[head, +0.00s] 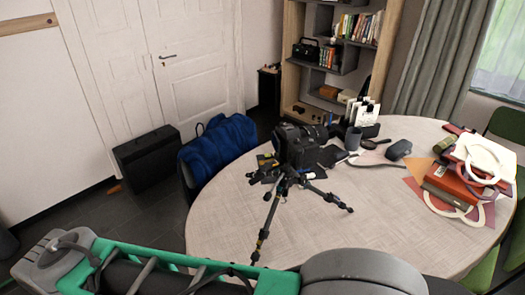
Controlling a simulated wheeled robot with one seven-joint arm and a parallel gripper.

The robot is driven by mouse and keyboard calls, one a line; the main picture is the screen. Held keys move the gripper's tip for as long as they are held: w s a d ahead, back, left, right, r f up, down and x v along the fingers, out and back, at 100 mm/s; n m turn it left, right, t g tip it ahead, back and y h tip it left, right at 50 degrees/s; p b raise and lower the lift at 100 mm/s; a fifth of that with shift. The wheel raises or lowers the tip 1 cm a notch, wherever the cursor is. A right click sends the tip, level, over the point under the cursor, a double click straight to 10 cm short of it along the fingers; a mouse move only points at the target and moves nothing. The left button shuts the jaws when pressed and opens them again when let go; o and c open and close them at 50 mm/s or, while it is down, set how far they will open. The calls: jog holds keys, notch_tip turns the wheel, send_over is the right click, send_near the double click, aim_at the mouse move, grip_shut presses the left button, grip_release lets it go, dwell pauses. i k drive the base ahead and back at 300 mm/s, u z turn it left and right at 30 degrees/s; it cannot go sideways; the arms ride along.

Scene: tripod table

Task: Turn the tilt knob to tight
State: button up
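A small black tripod (265,222) with splayed legs stands on the round wooden table (225,218), left of its middle. A black camera (297,145) is mounted on its head. The tilt knob is too small to make out among the dark parts below the camera, so its setting cannot be told. My arm, green and grey, crosses the bottom of the head view. My gripper is not in this view.
A chair with a blue jacket (218,143) stands at the left edge. The table's front is clear.

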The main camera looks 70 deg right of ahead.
aim_at(302, 180)
jog(key=z, duration=1.75)
jog(key=k, duration=0.9)
jog(key=u, duration=0.25)
jog(key=i, duration=0.35)
